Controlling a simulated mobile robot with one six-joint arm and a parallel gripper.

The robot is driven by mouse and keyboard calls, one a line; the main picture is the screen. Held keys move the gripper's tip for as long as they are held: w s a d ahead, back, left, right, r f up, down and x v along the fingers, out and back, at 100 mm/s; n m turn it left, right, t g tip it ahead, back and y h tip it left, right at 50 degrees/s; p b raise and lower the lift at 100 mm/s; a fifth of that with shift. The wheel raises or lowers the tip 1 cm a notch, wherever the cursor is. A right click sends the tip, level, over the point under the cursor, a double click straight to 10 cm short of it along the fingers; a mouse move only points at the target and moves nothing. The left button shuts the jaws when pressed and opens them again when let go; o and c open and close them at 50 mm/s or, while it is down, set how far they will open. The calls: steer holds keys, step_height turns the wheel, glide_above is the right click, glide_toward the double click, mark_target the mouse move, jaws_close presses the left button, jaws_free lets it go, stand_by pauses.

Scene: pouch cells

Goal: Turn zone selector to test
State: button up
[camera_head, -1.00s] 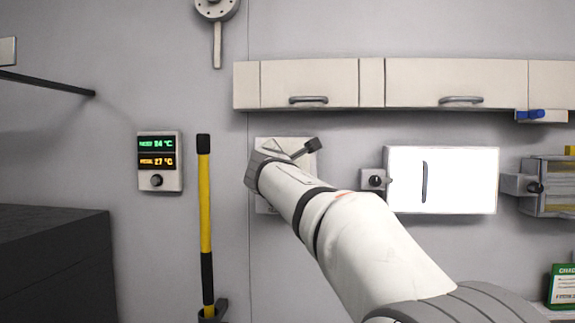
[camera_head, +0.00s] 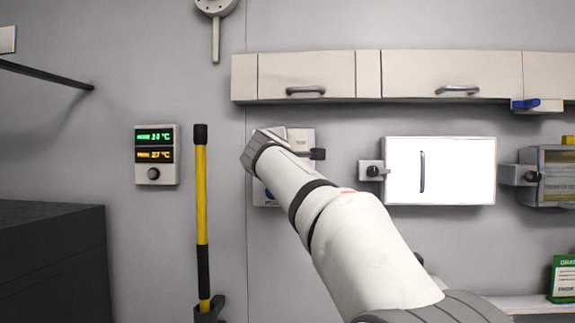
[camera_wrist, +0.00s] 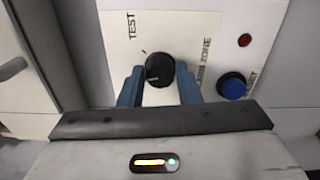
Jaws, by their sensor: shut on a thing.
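In the wrist view the zone selector is a round black knob (camera_wrist: 159,70) on a pale panel (camera_wrist: 178,28). My gripper (camera_wrist: 160,88) has its two blue fingers on either side of the knob, shut on it. In the head view my arm covers the knob and much of the panel (camera_head: 302,135).
A blue button (camera_wrist: 232,87) and a red lamp (camera_wrist: 244,40) sit right of the knob. In the head view, a temperature display (camera_head: 156,155) and a yellow-black pole (camera_head: 202,215) are left of my arm. Cabinets (camera_head: 310,74) hang above; a bright white box (camera_head: 450,171) is at right.

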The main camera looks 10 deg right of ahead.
steer(key=shift+a+f+m+b, duration=0.1)
steer(key=shift+m+b, duration=3)
steer(key=shift+m, duration=2.8)
steer(key=o, duration=1)
steer(key=shift+c, duration=0.2)
steer(key=b+v, duration=0.3)
steer(key=v, duration=0.5)
steer(key=shift+w, duration=0.1)
